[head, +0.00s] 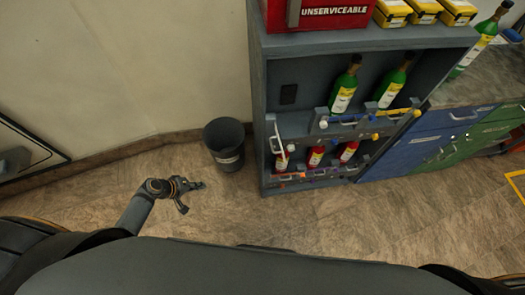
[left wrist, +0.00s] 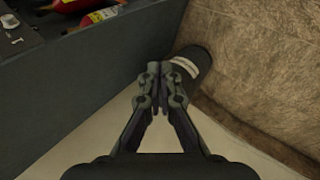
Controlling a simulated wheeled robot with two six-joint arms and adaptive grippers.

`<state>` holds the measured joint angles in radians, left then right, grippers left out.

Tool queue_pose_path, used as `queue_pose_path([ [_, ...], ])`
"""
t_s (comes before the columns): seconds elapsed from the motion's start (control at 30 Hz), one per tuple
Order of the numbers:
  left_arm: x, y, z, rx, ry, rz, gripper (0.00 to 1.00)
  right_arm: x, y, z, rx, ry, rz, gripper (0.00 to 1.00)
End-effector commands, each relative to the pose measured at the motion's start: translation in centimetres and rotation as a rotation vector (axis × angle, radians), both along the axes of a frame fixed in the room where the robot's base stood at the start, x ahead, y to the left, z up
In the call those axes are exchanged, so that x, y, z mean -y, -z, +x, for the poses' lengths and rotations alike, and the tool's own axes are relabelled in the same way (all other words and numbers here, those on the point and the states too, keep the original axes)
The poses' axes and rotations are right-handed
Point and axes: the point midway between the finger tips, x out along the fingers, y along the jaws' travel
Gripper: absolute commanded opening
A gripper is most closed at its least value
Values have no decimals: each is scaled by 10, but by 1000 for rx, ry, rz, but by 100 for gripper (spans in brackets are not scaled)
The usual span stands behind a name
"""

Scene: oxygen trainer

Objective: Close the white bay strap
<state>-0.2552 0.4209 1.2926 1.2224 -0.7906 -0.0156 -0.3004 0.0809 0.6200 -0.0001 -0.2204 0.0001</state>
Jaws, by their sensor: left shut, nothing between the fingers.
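The white bay is probably the left one of the lower row in the grey rack (head: 258,110). A thin white bar (head: 278,136), which looks like its strap, stands tilted at the bay's left side, with a red bottle (head: 282,160) behind it. The strap's exact state is too small to tell. My left gripper (head: 194,195) is over the floor, left of the rack and apart from it. In the left wrist view its fingers (left wrist: 160,80) are together and empty. My right gripper is not in view.
A dark bin (head: 224,142) stands on the floor between my left gripper and the rack; it also shows in the left wrist view (left wrist: 190,68). Green bottles (head: 343,88) stand on the upper shelf. A red box (head: 335,14) sits on top. Blue drawers (head: 425,140) adjoin at right.

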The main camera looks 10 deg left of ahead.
Motion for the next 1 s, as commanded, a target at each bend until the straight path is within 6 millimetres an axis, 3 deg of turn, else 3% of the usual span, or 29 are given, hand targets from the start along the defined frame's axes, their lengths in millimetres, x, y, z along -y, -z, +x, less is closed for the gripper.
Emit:
queue_pose_path([
  [0.03, 17, -33, 26, 58, 30, -117, 0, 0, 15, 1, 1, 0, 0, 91],
  [0.1, 46, -93, 47, 121, 92, -295, 0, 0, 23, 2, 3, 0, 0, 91],
  [0.2, 81, -168, 53, 182, 202, -498, 0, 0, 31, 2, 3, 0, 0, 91],
  [0.33, 105, -225, 46, 219, 302, -646, 0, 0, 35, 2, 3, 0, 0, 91],
  [0.43, 110, -240, 43, 227, 327, -684, 0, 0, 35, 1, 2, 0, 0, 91],
  [0.67, 122, -240, 47, 232, 325, -689, 0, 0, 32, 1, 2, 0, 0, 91],
  [1.0, 188, -227, 70, 230, 322, -692, 0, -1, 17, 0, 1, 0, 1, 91],
])
